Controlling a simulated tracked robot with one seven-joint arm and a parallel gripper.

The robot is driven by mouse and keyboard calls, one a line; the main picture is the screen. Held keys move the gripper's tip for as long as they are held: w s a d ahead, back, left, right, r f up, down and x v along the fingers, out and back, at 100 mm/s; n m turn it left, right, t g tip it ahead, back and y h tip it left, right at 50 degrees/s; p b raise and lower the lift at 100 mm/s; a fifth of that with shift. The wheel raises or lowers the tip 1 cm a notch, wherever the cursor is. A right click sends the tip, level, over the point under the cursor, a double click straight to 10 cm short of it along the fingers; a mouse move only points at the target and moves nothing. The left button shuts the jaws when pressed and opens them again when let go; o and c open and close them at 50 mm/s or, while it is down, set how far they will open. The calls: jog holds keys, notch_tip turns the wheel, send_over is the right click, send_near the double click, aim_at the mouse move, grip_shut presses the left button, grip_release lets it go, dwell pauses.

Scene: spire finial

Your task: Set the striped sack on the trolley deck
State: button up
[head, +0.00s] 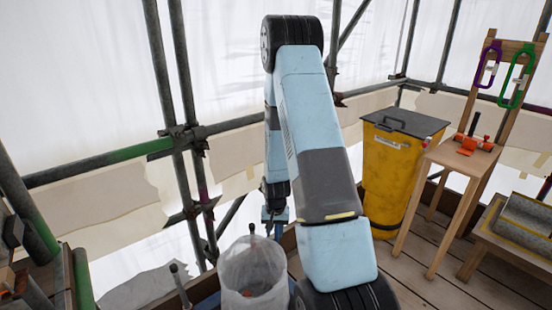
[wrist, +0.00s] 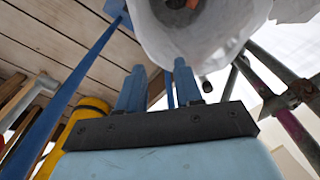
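My gripper (wrist: 160,68) has its two blue fingers apart, with nothing visibly clamped between them. In the head view my gripper (head: 275,226) hangs low behind my arm, partly hidden. A whitish, open-topped sack-like container (head: 252,275) stands just in front of it, with something orange-brown inside. A pale rounded container, probably the same one, shows beyond the fingertips in the wrist view (wrist: 200,38). I make out no stripes on it, so I cannot tell whether it is the striped sack. A blue bar (wrist: 72,88) crosses the wrist view. I cannot clearly make out the trolley deck.
A yellow bin (head: 391,175) with a dark lid stands right of my arm. Beside it is a wooden stand (head: 463,155) with orange items and purple and green hooped pieces. A low bench (head: 500,240) holds a grey roll. Scaffold poles (head: 180,110) and sheeting enclose the planks.

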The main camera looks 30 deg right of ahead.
jog(key=s+a+r+n+t, duration=0.1)
jog(key=s+a+r, duration=0.15)
jog(key=r, duration=1.15)
jog(key=s+a+r+n+t, duration=0.1)
jog(key=a+r+n, duration=0.15)
jog(key=r, duration=1.15)
jog(key=s+a+r+n+t, duration=0.1)
jog(key=s+a+r, duration=0.2)
jog(key=s+r, duration=0.5)
jog(key=s+a+r+n+t, duration=0.1)
jog(key=s+a+r, duration=0.2)
jog(key=s+r, duration=0.6)
jog(key=shift+s+a+r+t, duration=0.15)
jog(key=shift+s+a+t, duration=0.2)
jog(key=shift+s, duration=1)
